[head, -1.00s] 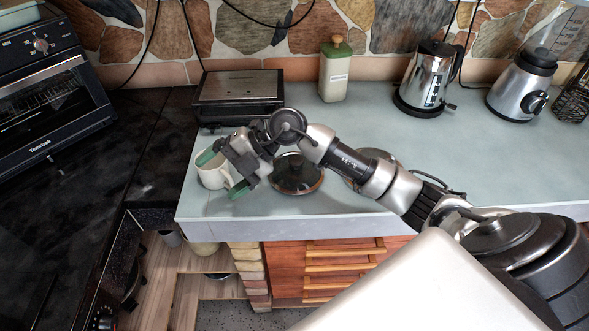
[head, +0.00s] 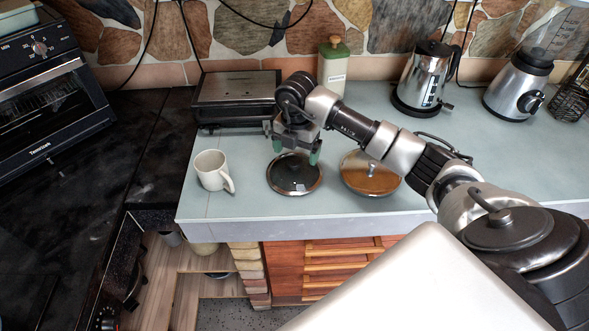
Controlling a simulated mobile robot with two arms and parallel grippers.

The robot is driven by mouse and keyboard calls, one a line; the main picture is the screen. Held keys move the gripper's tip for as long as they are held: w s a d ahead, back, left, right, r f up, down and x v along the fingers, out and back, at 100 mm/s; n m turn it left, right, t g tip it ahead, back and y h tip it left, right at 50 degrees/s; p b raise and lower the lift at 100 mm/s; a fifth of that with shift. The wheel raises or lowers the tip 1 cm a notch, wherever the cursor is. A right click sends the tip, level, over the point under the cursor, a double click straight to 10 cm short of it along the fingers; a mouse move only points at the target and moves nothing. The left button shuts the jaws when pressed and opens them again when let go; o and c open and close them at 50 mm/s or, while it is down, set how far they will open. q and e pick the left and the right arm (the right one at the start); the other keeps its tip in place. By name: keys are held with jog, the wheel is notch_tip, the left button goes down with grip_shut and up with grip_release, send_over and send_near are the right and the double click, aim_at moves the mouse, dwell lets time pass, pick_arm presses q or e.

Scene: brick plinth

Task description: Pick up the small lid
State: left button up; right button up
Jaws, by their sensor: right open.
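The small lid (head: 294,178) looks dark and glassy, with a brown rim and a dark knob, and lies flat near the counter's front edge. A slightly larger brownish lid (head: 370,183) with a pale knob lies to its right. My right gripper (head: 296,151) is open and empty, pointing down at the far side of the small lid. Its green-padded fingertips straddle the lid's far part in the picture; I cannot tell whether they touch it. My left gripper is not in view.
A white mug (head: 211,171) stands left of the small lid. A flat grill (head: 237,88) and a green-topped canister (head: 333,66) stand behind. A kettle (head: 422,78) and a blender (head: 517,92) are at the back right. The counter (head: 480,160) is clear at right.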

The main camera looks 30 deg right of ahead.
aim_at(295, 162)
jog(key=f, duration=0.1)
jog(key=f+p, duration=0.1)
jog(key=f, duration=0.3)
jog(key=shift+w+a+p, duration=0.1)
jog(key=shift+w+p, duration=0.2)
jog(key=shift+w, duration=0.05)
jog(key=shift+r, duration=0.1)
jog(key=c, duration=0.9)
jog(key=shift+s+a, duration=0.1)
jog(key=shift+s, duration=0.05)
jog(key=c, duration=0.5)
